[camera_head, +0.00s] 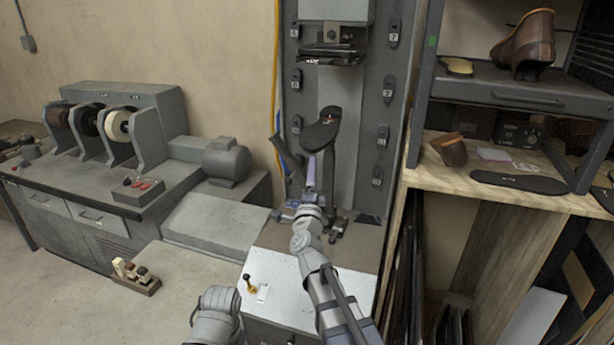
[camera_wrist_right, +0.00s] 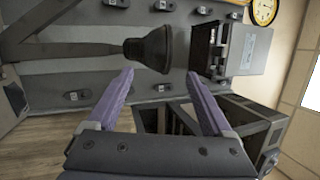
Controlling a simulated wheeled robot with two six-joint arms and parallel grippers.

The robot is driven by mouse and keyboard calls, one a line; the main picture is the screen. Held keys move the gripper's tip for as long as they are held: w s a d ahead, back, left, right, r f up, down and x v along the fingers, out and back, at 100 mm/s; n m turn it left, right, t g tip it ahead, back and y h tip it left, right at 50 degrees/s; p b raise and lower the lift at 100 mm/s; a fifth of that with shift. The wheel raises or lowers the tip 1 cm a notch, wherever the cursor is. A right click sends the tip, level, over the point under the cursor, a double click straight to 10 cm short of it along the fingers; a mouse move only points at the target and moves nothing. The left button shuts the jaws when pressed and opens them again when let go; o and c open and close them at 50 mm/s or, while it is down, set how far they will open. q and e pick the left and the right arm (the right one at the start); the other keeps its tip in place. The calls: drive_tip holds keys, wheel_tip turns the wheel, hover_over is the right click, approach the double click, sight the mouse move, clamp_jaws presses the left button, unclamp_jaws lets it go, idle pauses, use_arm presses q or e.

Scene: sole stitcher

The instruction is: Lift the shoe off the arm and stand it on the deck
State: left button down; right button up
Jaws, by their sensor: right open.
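A dark, sole-shaped piece (camera_head: 320,132), which looks like the shoe with its sole facing up, sits on top of the stitcher's arm (camera_head: 329,172). In the right wrist view, the dark flared shape (camera_wrist_right: 148,48) on the arm's end lies beyond my fingertips, with a gap that I cannot judge. My right gripper (camera_head: 310,172) is open and empty, just below and in front of the dark piece; its two purple fingers (camera_wrist_right: 162,82) stand apart. A flat grey deck (camera_head: 355,256) lies at the column's foot, partly hidden by my right arm.
The stitcher's head (camera_head: 333,50) hangs above the dark piece. A shelf (camera_head: 500,90) at right holds a brown shoe (camera_head: 524,45); another brown shoe (camera_head: 450,149) and a black sole (camera_head: 519,182) lie below. A grinder bench (camera_head: 110,200) stands left. A white-topped cabinet (camera_head: 275,280) is in front.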

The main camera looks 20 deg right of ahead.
sight(314, 152)
drive_tip(key=shift+w+d, duration=0.1)
drive_tip(key=shift+w, duration=0.05)
drive_tip(key=shift+p+x, duration=1.5)
drive_tip(key=shift+x, duration=3.35)
clamp_jaws()
drive_tip(key=shift+r, duration=0.2)
